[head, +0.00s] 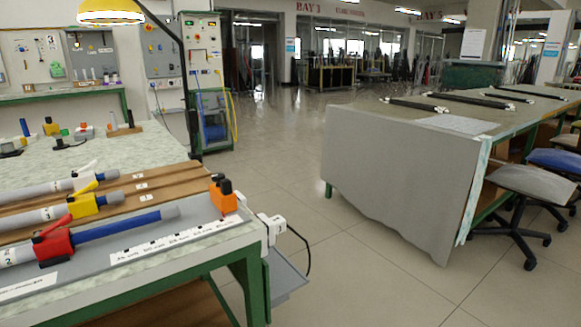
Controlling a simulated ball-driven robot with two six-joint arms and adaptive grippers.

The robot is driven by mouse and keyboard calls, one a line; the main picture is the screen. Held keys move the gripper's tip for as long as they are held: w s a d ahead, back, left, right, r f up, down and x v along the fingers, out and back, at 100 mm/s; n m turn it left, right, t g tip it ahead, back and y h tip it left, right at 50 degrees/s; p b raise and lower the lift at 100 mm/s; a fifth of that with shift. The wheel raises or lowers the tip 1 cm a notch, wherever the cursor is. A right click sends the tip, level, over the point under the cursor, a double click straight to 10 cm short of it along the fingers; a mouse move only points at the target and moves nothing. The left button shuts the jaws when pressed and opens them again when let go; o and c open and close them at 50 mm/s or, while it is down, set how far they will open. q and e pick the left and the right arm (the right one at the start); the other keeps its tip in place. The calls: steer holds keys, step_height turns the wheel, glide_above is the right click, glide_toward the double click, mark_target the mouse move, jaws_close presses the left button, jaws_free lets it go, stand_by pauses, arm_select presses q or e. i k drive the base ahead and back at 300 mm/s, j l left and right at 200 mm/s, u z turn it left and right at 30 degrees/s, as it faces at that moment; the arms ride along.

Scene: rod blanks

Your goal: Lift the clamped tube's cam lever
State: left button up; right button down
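Several grey tubes with coloured cam-lever clamps lie on the green-legged bench at lower left in the head view. The nearest tube (12,256) has a red clamp (57,246) with a red lever (52,228) slanting above it, and a blue rod (120,226) with a grey end reaches out to the right. Behind it, a second tube (30,217) has a yellow clamp (84,205) with a yellow lever (84,188). A third tube (45,188) has a pale lever (87,165). I cannot tell which tube the task means. Neither gripper shows.
An orange block (223,197) with a black knob stands at the right end of the grey tray (195,206). A white device (271,226) hangs at the bench edge. A covered table (395,180) with dark rods stands right, with stools beside it. The floor between is clear.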

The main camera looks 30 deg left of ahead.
mark_target(67, 219)
steer(key=i, duration=3.5)
steer(key=z, duration=5.4)
